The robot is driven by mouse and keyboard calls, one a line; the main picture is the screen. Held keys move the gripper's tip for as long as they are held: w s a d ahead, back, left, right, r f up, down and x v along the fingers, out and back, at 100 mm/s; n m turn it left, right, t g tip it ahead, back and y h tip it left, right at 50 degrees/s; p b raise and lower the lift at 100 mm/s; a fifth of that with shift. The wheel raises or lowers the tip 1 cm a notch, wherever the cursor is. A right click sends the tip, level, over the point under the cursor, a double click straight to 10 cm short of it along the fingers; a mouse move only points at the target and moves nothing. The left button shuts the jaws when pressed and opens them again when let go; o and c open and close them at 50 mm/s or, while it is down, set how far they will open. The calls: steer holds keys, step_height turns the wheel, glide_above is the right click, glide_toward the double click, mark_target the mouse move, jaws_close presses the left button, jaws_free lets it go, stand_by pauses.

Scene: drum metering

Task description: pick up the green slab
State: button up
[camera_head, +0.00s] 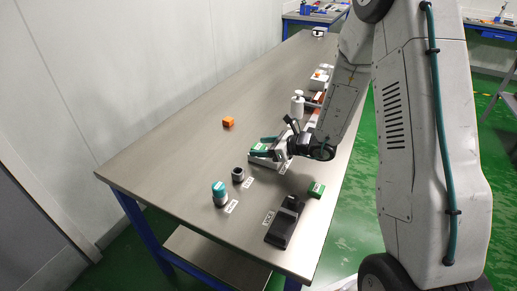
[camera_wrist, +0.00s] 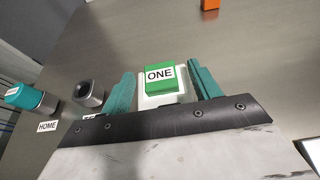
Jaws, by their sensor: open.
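A green block (camera_wrist: 160,78) with a white label reading ONE sits on a white base (camera_wrist: 162,101) between my gripper's fingers in the wrist view. The block also shows at the fingers in the head view (camera_head: 259,147). My gripper (camera_head: 266,147) is open, its teal fingers on either side of the block with gaps visible in the wrist view (camera_wrist: 160,69). Whether the fingertips are down at the block's height is hard to tell. A second small green piece (camera_head: 317,189) lies near the table's right edge. Which of the two is the green slab is unclear.
A teal-topped cylinder (camera_head: 220,194) and a dark round cup (camera_head: 238,174) stand left of my gripper. A black device (camera_head: 285,222) lies at the front, an orange cube (camera_head: 228,122) behind, and a white bottle (camera_head: 297,104) further back. The table's left side (camera_head: 160,160) is clear.

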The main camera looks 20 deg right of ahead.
steer(key=c, duration=1.1)
steer(key=shift+r, duration=0.15)
